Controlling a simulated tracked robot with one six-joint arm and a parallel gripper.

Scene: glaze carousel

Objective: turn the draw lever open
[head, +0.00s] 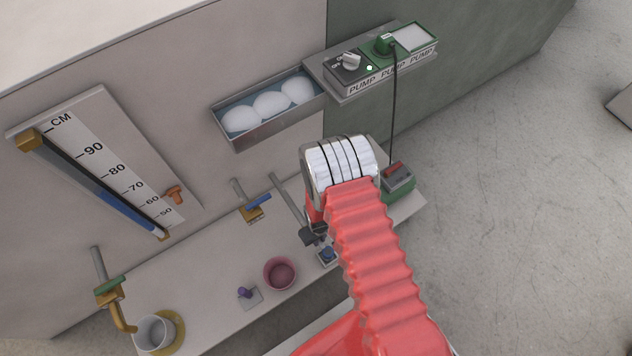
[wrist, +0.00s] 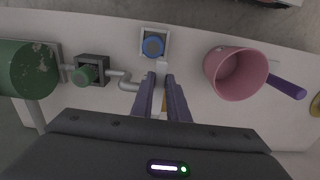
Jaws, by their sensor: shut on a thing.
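My gripper (wrist: 161,80) is shut on a small pale piece (wrist: 161,68) that shows between its dark fingertips. It looks like a lever's end, but my fingers cover most of it. A bit of brass shows behind the fingers. In the head view my gripper (head: 314,236) is at the lower end of a grey pipe (head: 287,198), partly hidden by my arm. A blue-handled lever (head: 259,202) on a brass valve is to its left. A green-handled lever (head: 109,285) on a brass spout stands over a grey cup (head: 154,332). No label tells which is the draw lever.
A blue knob on a square plate (wrist: 153,46) is just beyond my fingertips. A pink cup (wrist: 232,76) and a purple handle (wrist: 285,88) are to the right. A green tank (wrist: 25,70) with a valve (wrist: 87,74) is to the left. A pump box (head: 375,65) is above.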

